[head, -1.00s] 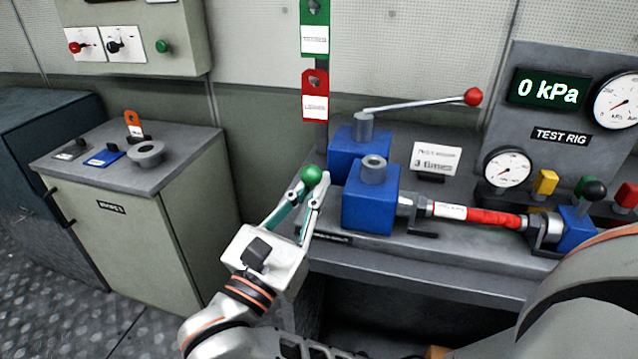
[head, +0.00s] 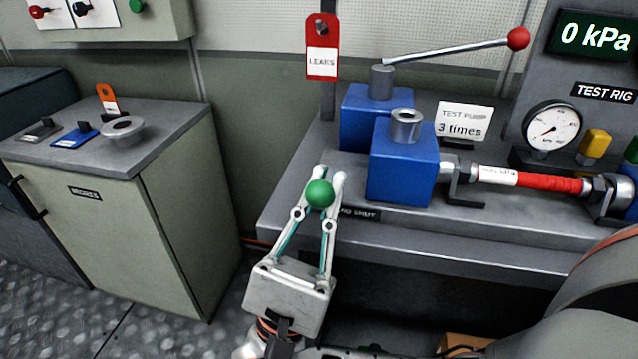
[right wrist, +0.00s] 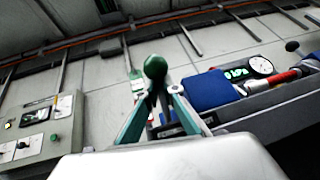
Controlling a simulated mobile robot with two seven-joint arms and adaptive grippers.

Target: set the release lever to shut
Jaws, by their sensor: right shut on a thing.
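The release lever shows as a green ball knob (head: 320,194) at the bench's front edge, left of the front blue block (head: 403,165). My right gripper (head: 322,185) is shut on it, one finger on each side of the knob. A dark label (head: 361,213), partly hidden and ending in "SHUT", sits just right of the knob. In the right wrist view the green knob (right wrist: 155,67) shows between the fingertips, with a dark stem below it. My left gripper is not in view.
A pump handle with a red knob (head: 518,38) rises behind the blue blocks. A red hose (head: 530,179) runs right from the front block. A red "LEAKS" tag (head: 322,47) hangs behind.

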